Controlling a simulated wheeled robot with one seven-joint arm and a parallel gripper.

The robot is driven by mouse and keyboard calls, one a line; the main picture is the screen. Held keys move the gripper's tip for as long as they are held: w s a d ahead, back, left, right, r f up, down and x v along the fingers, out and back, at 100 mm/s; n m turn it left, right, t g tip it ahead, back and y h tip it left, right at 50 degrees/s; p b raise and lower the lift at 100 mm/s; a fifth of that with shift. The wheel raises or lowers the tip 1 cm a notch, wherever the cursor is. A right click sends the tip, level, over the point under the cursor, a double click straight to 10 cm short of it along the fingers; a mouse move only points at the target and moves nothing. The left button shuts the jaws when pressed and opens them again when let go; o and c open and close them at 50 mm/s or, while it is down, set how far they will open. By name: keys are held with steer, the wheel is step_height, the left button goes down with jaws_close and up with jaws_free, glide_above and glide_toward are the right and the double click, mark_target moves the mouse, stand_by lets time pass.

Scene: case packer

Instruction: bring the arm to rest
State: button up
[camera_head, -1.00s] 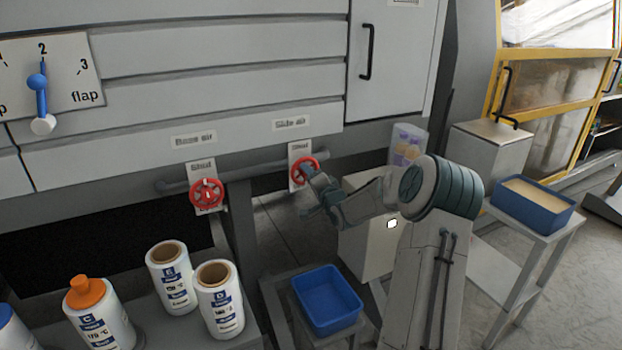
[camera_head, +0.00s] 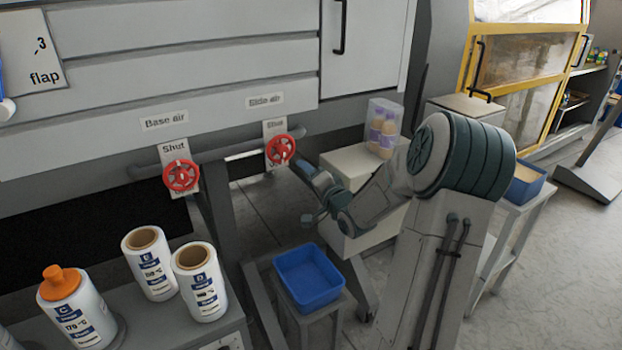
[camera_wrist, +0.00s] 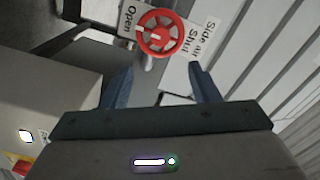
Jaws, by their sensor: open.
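My gripper (camera_head: 300,168) is at the end of my arm, just in front of and below the red Side air valve wheel (camera_head: 281,150). In the wrist view my gripper (camera_wrist: 163,88) has its two blue fingers spread wide with nothing between them. The red wheel (camera_wrist: 160,33) shows beyond the fingertips, apart from them, on a plate with the words Open and Shut. In the head view my arm is bent at the elbow over the floor in front of the machine.
The Base air wheel (camera_head: 181,176) is to the left. A blue bin (camera_head: 309,278) stands below my arm. A clear box with bottles (camera_head: 384,128) sits on a cabinet behind my arm.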

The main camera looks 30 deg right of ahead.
steer(key=shift+s, duration=0.35)
steer(key=shift+a, duration=0.1)
steer(key=s+a+f+n+g+h, duration=0.1)
steer(key=s+a+n+g+h, duration=0.1)
steer(key=s+a+n+g, duration=0.65)
steer(key=s+a+g, duration=0.1)
steer(key=s+a, duration=0.2)
steer(key=s+a+n+g+y, duration=0.1)
steer(key=s+a, duration=0.4)
steer(key=s, duration=0.6)
steer(key=s+a+r+n+g, duration=0.1)
steer(key=s+a+n+g, duration=0.2)
steer(key=s, duration=0.5)
steer(key=shift+a+g+p, duration=0.45)
steer(key=shift+a+g, duration=0.4)
steer(key=shift+a, duration=0.25)
